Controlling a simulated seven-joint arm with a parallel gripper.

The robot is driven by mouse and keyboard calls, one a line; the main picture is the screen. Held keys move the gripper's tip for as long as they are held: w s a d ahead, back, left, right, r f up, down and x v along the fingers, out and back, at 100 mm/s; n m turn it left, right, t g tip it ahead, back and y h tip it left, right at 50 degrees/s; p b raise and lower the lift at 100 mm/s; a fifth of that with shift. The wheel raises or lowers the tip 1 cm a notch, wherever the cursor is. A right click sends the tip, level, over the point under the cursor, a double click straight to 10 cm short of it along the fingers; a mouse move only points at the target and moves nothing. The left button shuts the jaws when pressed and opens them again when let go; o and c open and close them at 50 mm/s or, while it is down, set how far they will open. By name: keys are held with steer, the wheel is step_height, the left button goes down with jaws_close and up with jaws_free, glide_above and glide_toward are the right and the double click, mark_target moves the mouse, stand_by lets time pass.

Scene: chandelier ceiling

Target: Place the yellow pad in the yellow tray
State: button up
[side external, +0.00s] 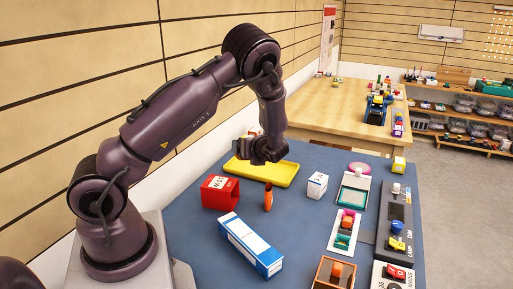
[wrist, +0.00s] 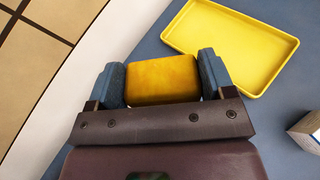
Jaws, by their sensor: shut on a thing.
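My gripper (wrist: 162,82) is shut on the yellow pad (wrist: 162,79), which sits between its two blue-grey fingers in the wrist view. The yellow tray (wrist: 185,45) lies just beyond the pad, up and to the right in that view; the part of it that shows is empty. In the side external view the tray (side external: 283,181) lies at the back of the blue table, and my gripper (side external: 262,150) is by its far edge, hiding part of it. The pad cannot be made out clearly in the side external view.
A red box (side external: 220,193), an orange bottle-like thing (side external: 268,197) and a white cube (side external: 317,186) stand in front of the tray. A long blue and white box (side external: 250,246) lies nearer. Panels with coloured parts line the right side. The wall (side external: 60,60) is close behind.

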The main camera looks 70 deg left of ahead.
steer(key=shift+s+d+r, duration=0.2)
steer(key=shift+s+d, duration=0.05)
steer(key=shift+s, duration=0.45)
steer(key=s+a+r+y, duration=0.1)
steer(key=s+a+r, duration=0.1)
steer(key=s+a, duration=0.25)
steer(key=n+t, duration=0.1)
glide_above(243, 170)
steer(key=shift+y, duration=0.4)
steer(key=f, duration=1)
steer(key=shift+d, duration=0.25)
steer(key=shift+a+f, duration=0.15)
steer(key=shift+f, duration=1.5)
